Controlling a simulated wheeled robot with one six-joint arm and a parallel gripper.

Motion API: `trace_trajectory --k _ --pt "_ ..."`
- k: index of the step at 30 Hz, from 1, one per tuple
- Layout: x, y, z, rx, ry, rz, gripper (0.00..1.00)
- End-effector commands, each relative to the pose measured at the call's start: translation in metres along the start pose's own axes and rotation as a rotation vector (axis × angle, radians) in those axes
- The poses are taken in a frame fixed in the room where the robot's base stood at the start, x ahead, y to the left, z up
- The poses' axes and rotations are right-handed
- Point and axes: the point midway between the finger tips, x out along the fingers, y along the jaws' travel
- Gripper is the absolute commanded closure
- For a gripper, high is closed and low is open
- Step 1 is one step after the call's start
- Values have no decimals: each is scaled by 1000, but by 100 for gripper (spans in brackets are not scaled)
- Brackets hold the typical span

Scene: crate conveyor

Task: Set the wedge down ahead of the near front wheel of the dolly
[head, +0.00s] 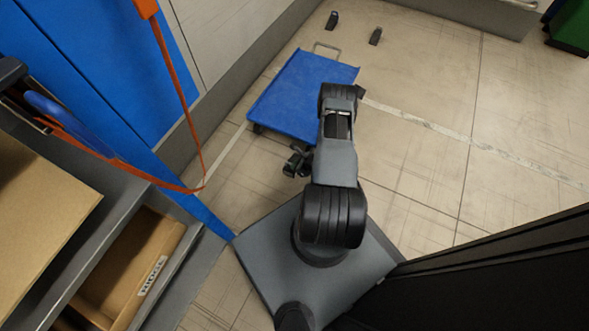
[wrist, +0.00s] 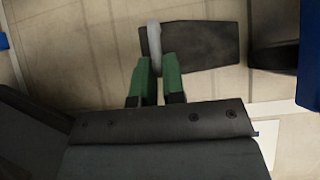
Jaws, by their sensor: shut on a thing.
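My gripper (wrist: 157,78) has two green fingers closed on the light grey grip of a dark wedge (wrist: 205,46) in the wrist view. The wedge reaches to the right of the fingers; whether it touches the floor I cannot tell. A dark part (wrist: 272,36), perhaps a wheel, is just right of the wedge with a small gap, beside the blue edge of the dolly (wrist: 312,55). In the head view the blue dolly (head: 298,92) stands beyond my arm, with a metal handle at its far end. My gripper (head: 296,162) is by its near edge; its wheels are mostly hidden.
Two small dark blocks (head: 333,20) (head: 376,36) stand on the floor beyond the dolly. An orange strap (head: 180,90) hangs at left. A shelf with cardboard boxes (head: 128,255) is at lower left. The tiled floor (head: 430,130) at right is clear.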

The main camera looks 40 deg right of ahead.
Motion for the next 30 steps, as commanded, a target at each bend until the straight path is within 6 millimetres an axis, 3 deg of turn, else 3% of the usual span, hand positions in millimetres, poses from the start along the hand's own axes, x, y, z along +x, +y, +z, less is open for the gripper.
trace_trajectory --k 7,15,28,29,30 --pt "5 -7 -8 9 -1 -9 100" --pt "31 -9 -30 9 0 -10 100" --pt "33 -10 -32 9 0 -11 100" --pt "32 -9 -32 10 1 -10 88" --pt "32 -9 -32 9 1 -10 84"
